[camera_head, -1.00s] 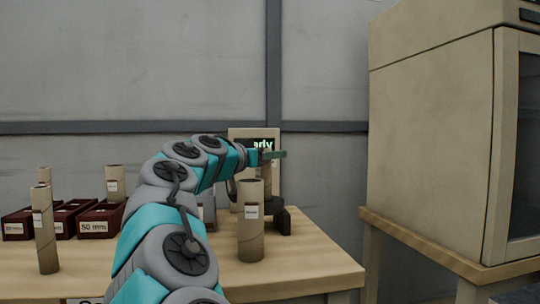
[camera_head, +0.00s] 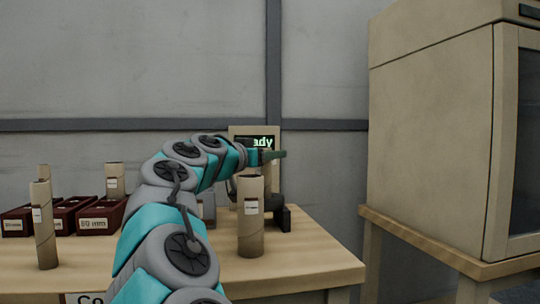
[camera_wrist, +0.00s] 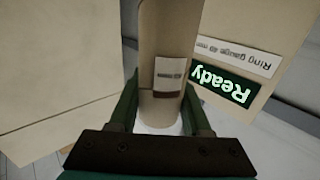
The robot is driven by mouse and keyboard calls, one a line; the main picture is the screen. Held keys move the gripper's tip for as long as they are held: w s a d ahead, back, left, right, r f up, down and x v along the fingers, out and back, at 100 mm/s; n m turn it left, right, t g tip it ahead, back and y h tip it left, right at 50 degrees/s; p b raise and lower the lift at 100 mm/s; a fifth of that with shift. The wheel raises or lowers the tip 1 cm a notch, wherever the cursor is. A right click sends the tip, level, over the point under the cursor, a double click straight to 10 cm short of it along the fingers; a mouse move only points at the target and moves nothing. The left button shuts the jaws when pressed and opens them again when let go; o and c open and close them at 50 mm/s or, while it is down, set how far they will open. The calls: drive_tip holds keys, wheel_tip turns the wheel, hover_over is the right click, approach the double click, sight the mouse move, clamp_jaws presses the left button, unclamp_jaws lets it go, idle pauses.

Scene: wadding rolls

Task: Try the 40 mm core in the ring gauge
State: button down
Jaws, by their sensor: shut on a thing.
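My gripper (camera_wrist: 160,112) is shut on a brown cardboard core (camera_wrist: 168,40), with one finger on each side of it. The core carries a white and brown label, too small to read. In the head view my gripper (camera_head: 271,155) is at the ring gauge (camera_head: 241,132), in front of its panel; the held core is mostly hidden there. The wrist view shows the gauge's green screen (camera_wrist: 222,87) reading "Ready" and a "Ring gauge" label. I cannot tell whether the core's lower end is in the ring.
A labelled core (camera_head: 250,230) stands upright in front of the gauge. Another core (camera_head: 45,240) stands at the left, with more behind. Dark red bins (camera_head: 97,222) line the back left. A large beige cabinet (camera_head: 430,130) stands at the right. The table's front right is clear.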

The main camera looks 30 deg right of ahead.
drive_tip(key=shift+f+b, duration=0.8)
drive_tip(key=shift+b, duration=0.2)
idle(0.5)
drive_tip(key=shift+r, duration=0.1)
idle(1.8)
wheel_tip(320, 180, up, 10)
drive_tip(key=p, duration=0.6)
idle(0.5)
drive_tip(key=shift+w+p, duration=0.1)
drive_tip(key=shift+p, duration=0.2)
